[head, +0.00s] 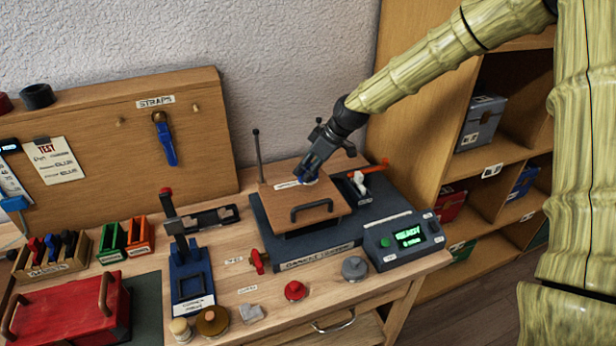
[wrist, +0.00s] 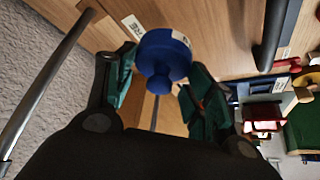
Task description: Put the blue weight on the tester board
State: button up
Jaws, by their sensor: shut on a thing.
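The blue weight (wrist: 165,50) is a round disc with a knob, seen between my gripper's fingers in the wrist view. In the head view it is a small blue patch (head: 309,181), mostly covered by my gripper (head: 310,170). My gripper is shut on it, and its fingers also show in the wrist view (wrist: 156,95). The tester board (head: 330,207) is a wooden plate with a dark handle, on the dark tester on the bench. The weight is over the board's back part, close to its surface; I cannot tell whether it touches.
Upright metal rods (head: 258,150) stand behind the board. An orange-handled lever (head: 373,167) and a green-lit display box (head: 405,240) are at its right. A red weight (head: 295,291) and a grey weight (head: 354,268) stand in front. A wooden shelf unit (head: 420,110) is at the right.

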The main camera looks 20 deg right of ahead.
jog(key=shift+s+f, duration=0.1)
jog(key=shift+f, duration=0.3)
jog(key=shift+f+p, duration=0.6)
jog(key=shift+f, duration=1.1)
jog(key=o, duration=1.5)
jog(key=shift+f, duration=0.15)
jog(key=b+v, duration=0.2)
jog(key=v, duration=1)
jog(key=shift+b, duration=0.3)
